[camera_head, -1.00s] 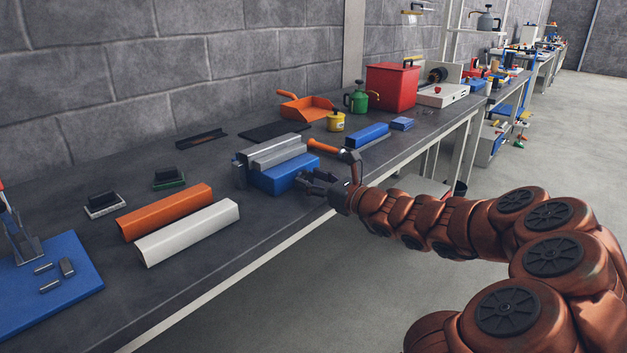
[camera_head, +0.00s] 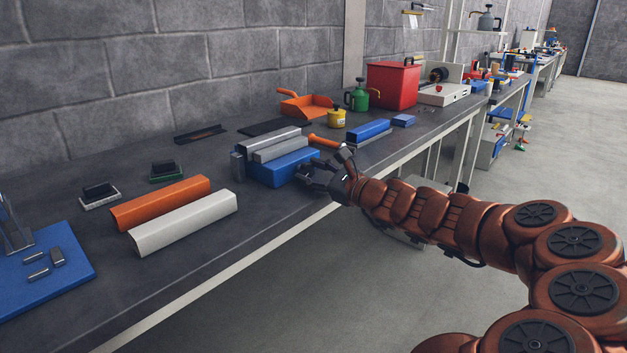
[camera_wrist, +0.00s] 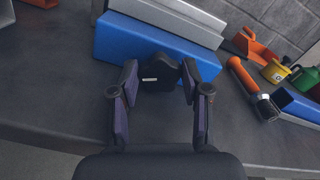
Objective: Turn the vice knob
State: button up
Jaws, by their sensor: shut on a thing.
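The vice (camera_head: 284,170) has a blue body with long grey jaws on top and stands on the dark workbench near its front edge. In the wrist view the blue vice body (camera_wrist: 150,42) fills the upper middle. The black vice knob (camera_wrist: 158,80), with a small white mark, sticks out from the vice's near face. My gripper (camera_wrist: 159,86) is shut on the knob, with a finger against each side of it. In the head view my gripper (camera_head: 308,173) is at the front of the vice, and its fingers hide the knob there.
Orange (camera_head: 160,202) and white (camera_head: 183,223) bars lie to the left. A blue block (camera_head: 368,130) lies farther right.

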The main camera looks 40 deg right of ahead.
dwell(0.3)
jog(key=o, duration=1.1)
jog(key=shift+o, duration=0.2)
jog(key=v, duration=1.2)
